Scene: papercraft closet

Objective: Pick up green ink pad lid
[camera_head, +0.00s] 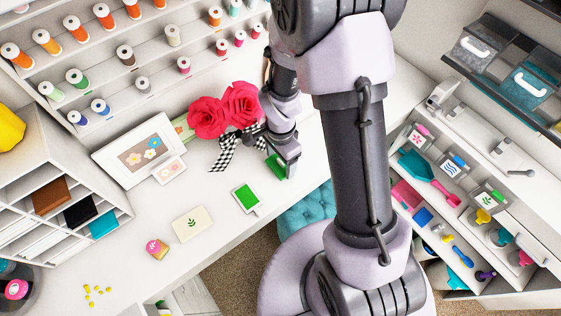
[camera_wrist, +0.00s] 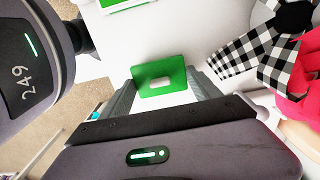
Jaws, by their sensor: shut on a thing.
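The green ink pad lid (camera_wrist: 160,78) is a flat green rectangle with a small pale patch. In the wrist view it is between the fingers of my gripper (camera_wrist: 162,92), which is shut on it. In the head view the lid (camera_head: 276,166) shows partly behind my gripper (camera_head: 282,168), close over the white table. The open green ink pad (camera_head: 246,197), white with a green face, lies on the table to the lower left of the gripper. Its edge also shows at the top of the wrist view (camera_wrist: 117,3).
Pink roses (camera_head: 226,108) with a checkered ribbon (camera_head: 222,152) stand close left of my gripper. A card with a leaf print (camera_head: 193,223), a small stamp (camera_head: 157,248) and a picture frame (camera_head: 138,150) are further left. Thread shelves line the back. A teal stool (camera_head: 305,215) is below the table edge.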

